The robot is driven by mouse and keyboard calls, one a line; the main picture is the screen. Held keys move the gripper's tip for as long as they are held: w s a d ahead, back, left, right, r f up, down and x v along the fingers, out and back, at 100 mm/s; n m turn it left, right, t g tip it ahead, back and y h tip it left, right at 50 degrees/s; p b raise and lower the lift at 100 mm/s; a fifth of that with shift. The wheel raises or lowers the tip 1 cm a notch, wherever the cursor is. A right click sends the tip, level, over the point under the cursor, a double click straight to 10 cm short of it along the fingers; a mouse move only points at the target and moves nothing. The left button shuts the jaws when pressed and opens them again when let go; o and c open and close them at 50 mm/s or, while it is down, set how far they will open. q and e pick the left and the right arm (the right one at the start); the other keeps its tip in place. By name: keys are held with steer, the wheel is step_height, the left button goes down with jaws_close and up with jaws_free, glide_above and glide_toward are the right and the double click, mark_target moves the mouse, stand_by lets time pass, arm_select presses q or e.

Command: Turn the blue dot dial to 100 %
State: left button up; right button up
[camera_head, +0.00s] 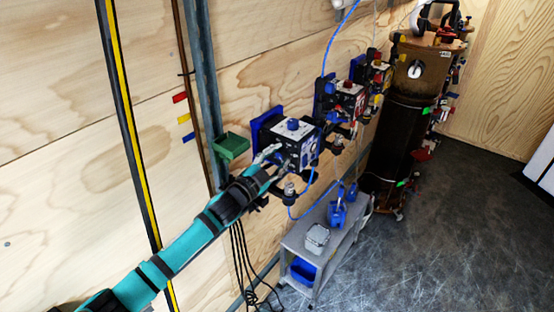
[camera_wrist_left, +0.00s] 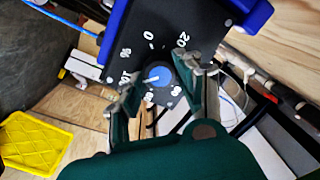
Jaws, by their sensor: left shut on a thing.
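The blue dial (camera_wrist_left: 157,78) sits on a black panel (camera_wrist_left: 157,28) with white marks, among them 0, 20 and a % sign. A white pointer line on the dial points left, toward a partly hidden number by the left finger. My left gripper (camera_wrist_left: 166,82) has its two fingers on either side of the dial and is shut on it. In the head view my left gripper (camera_head: 275,158) is at the front of the nearest wall-mounted control box (camera_head: 291,137). The dial face cannot be made out there. My right gripper is not in view.
More control boxes (camera_head: 347,98) line the wooden wall to the right, near a brown cylinder (camera_head: 392,130). A grey cart (camera_head: 327,262) stands below the boxes. A green bin (camera_head: 232,146) is on the wall left of the gripper. The dark floor at right is clear.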

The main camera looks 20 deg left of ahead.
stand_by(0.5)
arm_select(q)
steer(key=o, duration=1.1)
steer(key=shift+o, duration=0.2)
steer(key=v, duration=1.2)
